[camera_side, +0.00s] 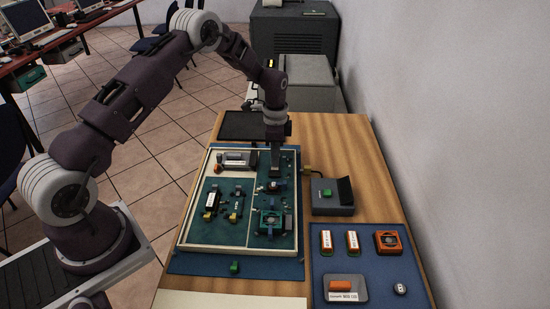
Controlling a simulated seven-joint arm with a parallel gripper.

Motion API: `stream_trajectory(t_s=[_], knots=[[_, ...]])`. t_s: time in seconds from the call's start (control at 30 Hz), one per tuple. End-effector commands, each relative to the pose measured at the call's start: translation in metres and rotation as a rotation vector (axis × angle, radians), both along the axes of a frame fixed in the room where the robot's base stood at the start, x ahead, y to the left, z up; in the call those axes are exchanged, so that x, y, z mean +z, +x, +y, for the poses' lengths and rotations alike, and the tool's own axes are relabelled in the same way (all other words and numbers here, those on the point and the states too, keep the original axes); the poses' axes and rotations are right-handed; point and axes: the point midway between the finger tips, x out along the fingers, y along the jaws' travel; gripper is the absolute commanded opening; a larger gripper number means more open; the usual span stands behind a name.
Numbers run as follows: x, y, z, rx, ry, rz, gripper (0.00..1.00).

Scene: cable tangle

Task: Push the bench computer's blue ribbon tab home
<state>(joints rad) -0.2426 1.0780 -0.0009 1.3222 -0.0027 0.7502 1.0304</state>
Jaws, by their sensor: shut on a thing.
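The bench computer appears to be the open, cream-rimmed case (182,243) with dark green boards, lying on the wooden bench. My gripper (275,174) points straight down over the upper right compartment of this case. It is shut on a small part at its tips, too small and covered to identify. A small bluish piece (271,186) shows just below the fingers; I cannot tell whether it is the ribbon tab or how far in it sits. A green-framed fan unit (271,223) lies lower in the same compartment.
A grey box with a green button (328,193) stands right of the case. A blue mat (370,262) at the front right holds orange-and-white parts, an orange fan (388,241) and a grey tray (347,299). A green block (235,266) lies before the case. A wall bounds the right.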

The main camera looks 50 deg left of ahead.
Motion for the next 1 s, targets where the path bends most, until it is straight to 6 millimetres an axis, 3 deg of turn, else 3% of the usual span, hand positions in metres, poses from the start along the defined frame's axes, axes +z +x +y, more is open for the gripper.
stream_trajectory(t_s=[0.1, 0.13, 0.2, 0.47, 0.8, 1.0], knots=[[0.002, 0.004, 0.004, 0.002, 0.008, -0.016, 0.00], [0.002, 0.004, 0.004, 0.002, 0.008, -0.016, 0.10], [0.002, 0.004, 0.004, 0.002, 0.008, -0.016, 0.18], [0.003, 0.003, 0.003, 0.002, 0.006, -0.012, 0.18], [0.063, 0.003, 0.004, 0.002, 0.008, -0.015, 0.18], [0.073, 0.003, 0.003, 0.002, 0.006, -0.012, 0.18]])
